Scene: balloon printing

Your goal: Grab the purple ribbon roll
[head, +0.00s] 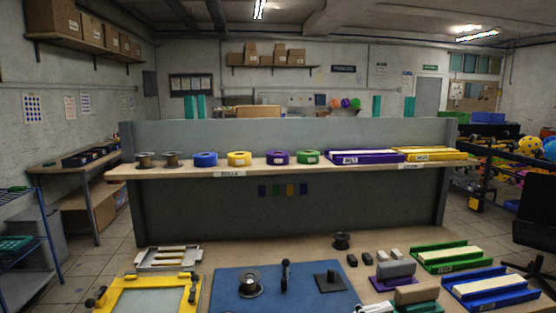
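The purple ribbon roll (278,157) lies on the raised wooden shelf (232,168) in the head view. It sits between a yellow roll (239,158) on its left and a green roll (308,157) on its right, with small gaps. A blue roll (205,159) is farther left. All of the purple roll's top and near side are visible. Neither of my grippers is in view.
Below, the front table holds a blue mat (221,288), a yellow frame (148,297), a green tray (447,256), a blue tray (490,288) and stamps.

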